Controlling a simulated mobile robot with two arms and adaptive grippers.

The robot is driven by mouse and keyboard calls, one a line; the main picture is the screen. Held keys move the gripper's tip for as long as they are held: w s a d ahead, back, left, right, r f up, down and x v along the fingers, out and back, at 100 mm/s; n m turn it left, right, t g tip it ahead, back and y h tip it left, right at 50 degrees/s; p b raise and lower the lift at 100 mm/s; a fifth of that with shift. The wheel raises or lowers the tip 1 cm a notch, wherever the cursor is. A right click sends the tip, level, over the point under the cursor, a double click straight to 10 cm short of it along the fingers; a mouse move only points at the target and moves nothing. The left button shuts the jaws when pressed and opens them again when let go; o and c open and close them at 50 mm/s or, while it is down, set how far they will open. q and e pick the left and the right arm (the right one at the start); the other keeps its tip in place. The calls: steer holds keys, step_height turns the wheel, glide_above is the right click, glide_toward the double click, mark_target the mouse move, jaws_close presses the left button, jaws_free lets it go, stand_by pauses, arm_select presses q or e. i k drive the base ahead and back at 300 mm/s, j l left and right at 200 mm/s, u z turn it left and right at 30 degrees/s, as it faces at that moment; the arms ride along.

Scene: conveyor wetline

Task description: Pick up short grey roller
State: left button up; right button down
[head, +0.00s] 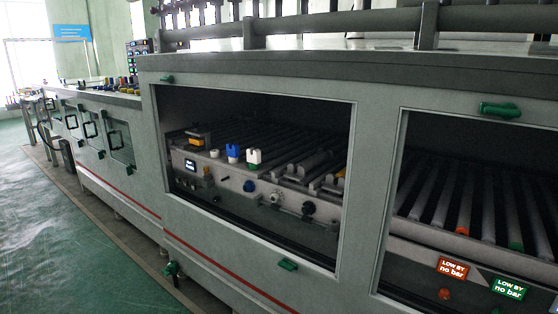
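Several grey rollers (471,195) lie side by side in the right opening of the machine. One has an orange end and another a green end. More dark grey rollers (318,160) lie in the shadowed middle opening, above a grey panel. I cannot tell which of them is the short grey roller. Neither of my grippers is in view.
The long grey machine (375,150) fills the right side, with framed openings and green latches (500,110). The middle opening holds blue and white fittings (254,158) and knobs. Orange and green labels (452,268) sit below the right rollers. Green floor (60,230) is clear at left.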

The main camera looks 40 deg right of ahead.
mark_target(309, 163)
steer(key=i+l+z, duration=0.1)
steer(key=i+z, duration=0.5)
steer(key=z, duration=0.25)
steer(key=i+j+z, duration=0.1)
steer(key=i+z, duration=0.15)
steer(key=z, duration=0.15)
steer(key=i+j+z, duration=0.2)
steer(key=z, duration=0.2)
steer(key=i, duration=0.1)
